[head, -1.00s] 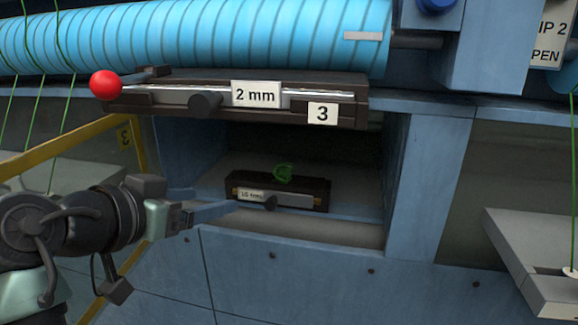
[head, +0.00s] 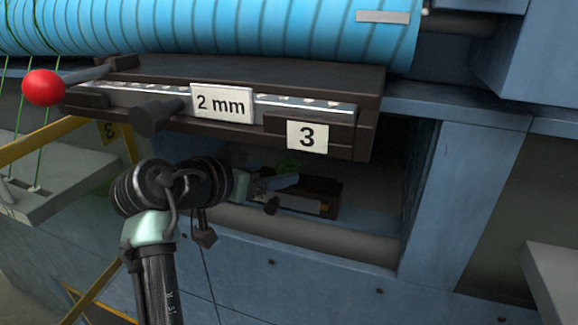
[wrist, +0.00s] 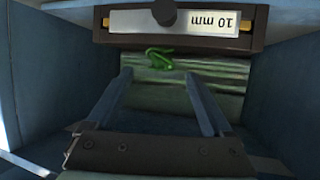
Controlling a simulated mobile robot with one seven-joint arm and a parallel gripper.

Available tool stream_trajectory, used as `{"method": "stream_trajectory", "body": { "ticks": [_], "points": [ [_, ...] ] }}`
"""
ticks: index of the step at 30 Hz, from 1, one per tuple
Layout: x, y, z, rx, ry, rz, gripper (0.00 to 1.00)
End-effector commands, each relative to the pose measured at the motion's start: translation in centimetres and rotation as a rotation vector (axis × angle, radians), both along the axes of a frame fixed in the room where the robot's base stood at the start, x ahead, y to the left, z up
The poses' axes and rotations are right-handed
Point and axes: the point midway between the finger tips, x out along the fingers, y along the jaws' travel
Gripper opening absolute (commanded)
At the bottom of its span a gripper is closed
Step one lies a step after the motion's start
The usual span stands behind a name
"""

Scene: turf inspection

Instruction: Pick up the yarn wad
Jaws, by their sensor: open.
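The green yarn wad (head: 288,166) is in the recess under the 2 mm bar, by a small dark block with a label (head: 322,186). In the wrist view the wad (wrist: 160,58) is a small tangled loop below the block's upside-down 10 mm label (wrist: 173,21). My gripper (head: 284,182) reaches into the recess and partly hides the block and wad in the head view. In the wrist view my gripper (wrist: 158,75) is open and empty. The wad is just past its fingertips, roughly centred between them, apparently not touched.
The dark bar marked 2 mm and 3 (head: 221,102) overhangs the recess, with a red ball knob (head: 42,87) at its left. Blue walls (wrist: 282,82) bound the recess on both sides. A light blue ribbed roller (head: 230,30) lies above. A yellow frame (head: 40,140) stands left.

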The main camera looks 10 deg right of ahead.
Motion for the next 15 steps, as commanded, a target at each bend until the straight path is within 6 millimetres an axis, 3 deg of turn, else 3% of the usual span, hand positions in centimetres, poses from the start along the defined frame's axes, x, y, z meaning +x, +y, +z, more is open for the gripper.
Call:
{"method": "stream_trajectory", "body": {
  "ticks": [9, 15],
  "points": [
    [2.6, -2.9, -0.9, 0.001, 0.004, -0.002, 0.85],
    [3.3, -3.7, -1.7, 0.002, 0.001, 0.0, 0.85]
  ]
}}
